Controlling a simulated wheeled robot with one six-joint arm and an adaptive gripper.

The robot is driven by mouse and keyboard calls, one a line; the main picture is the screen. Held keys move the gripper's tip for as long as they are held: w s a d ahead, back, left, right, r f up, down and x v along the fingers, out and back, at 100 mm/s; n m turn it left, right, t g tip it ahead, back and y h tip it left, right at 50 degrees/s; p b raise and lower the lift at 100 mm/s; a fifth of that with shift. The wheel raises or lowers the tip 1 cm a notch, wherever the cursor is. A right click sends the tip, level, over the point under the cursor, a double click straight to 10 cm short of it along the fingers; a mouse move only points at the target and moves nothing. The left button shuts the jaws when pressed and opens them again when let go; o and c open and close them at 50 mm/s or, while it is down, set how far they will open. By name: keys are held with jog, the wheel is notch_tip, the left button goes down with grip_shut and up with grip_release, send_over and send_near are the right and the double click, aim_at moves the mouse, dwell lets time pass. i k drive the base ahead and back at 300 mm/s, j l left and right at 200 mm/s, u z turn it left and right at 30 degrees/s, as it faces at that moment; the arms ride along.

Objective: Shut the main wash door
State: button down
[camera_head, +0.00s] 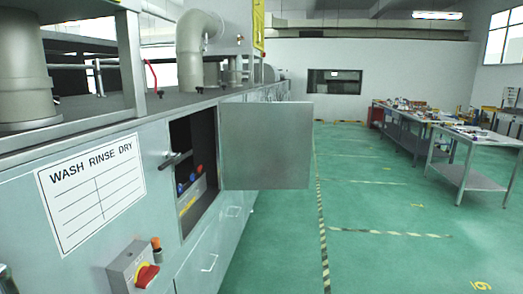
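The main wash door (266,146) is a flat grey metal panel on the front of the long wash machine (150,215). It stands open, swung out from the machine over the aisle. To its left is the dark opening (207,135), with blue and red round parts and a yellow label inside. A dark handle-like part (175,159) sticks out at the opening's left edge. My gripper is not in view.
The green floor (385,235) is clear to the right. Steel workbenches (470,140) stand further right.

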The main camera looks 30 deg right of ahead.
aim_at(266, 145)
jog(key=i+l+z, duration=0.15)
jog(key=z, duration=1.15)
jog(key=i+z, duration=0.2)
jog(key=i, duration=1.5)
jog(key=i+u, duration=0.1)
jog(key=i, duration=1.7)
jog(key=i+l+z, duration=0.1)
jog(key=i, duration=1.7)
jog(key=i+j+u, duration=0.15)
jog(key=i+u, duration=0.2)
jog(key=i, duration=0.25)
jog(key=i+u, duration=0.35)
jog(key=i, duration=0.25)
jog(key=i+l+u, duration=0.1)
jog(key=i+u, duration=0.25)
jog(key=i, duration=0.25)
jog(key=i+u, duration=0.2)
jog(key=u, duration=0.25)
jog(key=i+l+u, duration=0.1)
jog(key=u, duration=0.35)
jog(key=i+l+u, duration=0.2)
jog(key=u, duration=0.25)
jog(key=i+u, duration=0.1)
jog(key=u, duration=2.3)
